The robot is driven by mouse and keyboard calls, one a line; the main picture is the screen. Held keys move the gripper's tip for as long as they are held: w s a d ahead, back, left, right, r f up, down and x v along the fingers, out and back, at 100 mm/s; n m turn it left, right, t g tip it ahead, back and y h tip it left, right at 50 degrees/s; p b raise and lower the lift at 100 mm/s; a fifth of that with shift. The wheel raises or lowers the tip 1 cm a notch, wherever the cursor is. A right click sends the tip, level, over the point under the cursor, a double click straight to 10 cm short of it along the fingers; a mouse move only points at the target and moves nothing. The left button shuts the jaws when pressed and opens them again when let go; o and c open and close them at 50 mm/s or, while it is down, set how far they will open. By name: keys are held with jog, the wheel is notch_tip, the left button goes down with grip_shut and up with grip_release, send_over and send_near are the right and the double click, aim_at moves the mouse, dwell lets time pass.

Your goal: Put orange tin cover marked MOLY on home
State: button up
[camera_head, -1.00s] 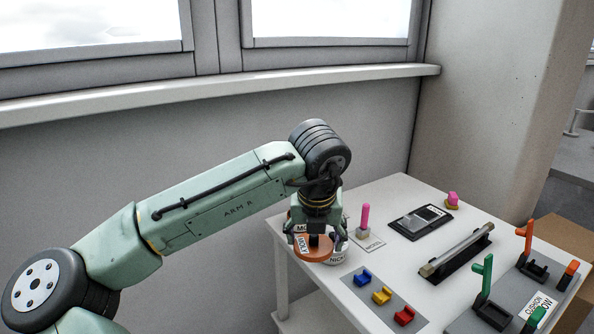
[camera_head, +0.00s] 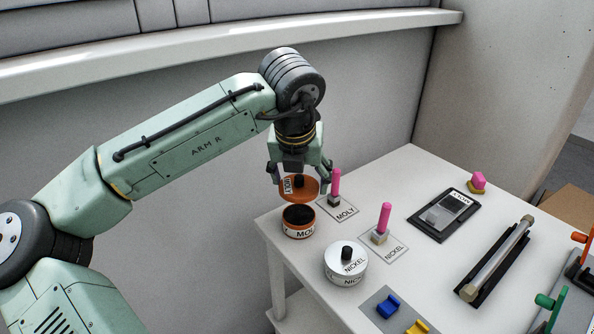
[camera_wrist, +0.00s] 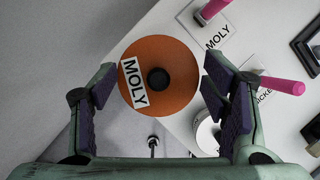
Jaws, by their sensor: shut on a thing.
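The orange tin cover marked MOLY (camera_head: 313,189) has a black knob and hangs in my gripper (camera_head: 299,182). It is above the open orange MOLY tin (camera_head: 299,233), with a visible gap between them. The tin stands upright at the table's left corner and is dark inside. In the wrist view the cover (camera_wrist: 180,75) lies between the two fingers of my gripper (camera_wrist: 158,90), and its knob faces the camera. The cover hides the tin there.
The white NICKEL tin (camera_head: 338,273) stands covered in front. Pink pegs stand on the MOLY card (camera_head: 345,213) and NICKEL card (camera_head: 398,249). A black gauge (camera_head: 437,222), a rod on a rack (camera_head: 497,258) and coloured blocks are to the right. The wall is behind.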

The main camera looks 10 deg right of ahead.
aim_at(300, 212)
jog(key=shift+s+f+b, duration=0.1)
jog(key=shift+f+b, duration=0.55)
jog(key=shift+f, duration=0.2)
notch_tip(300, 212, down, 4)
jog(key=b, duration=0.4)
jog(key=shift+r, duration=0.1)
jog(key=shift+p, duration=0.45)
jog(key=shift+f, duration=0.25)
jog(key=shift+f, duration=0.75)
dwell(0.3)
jog(key=o, duration=1.2)
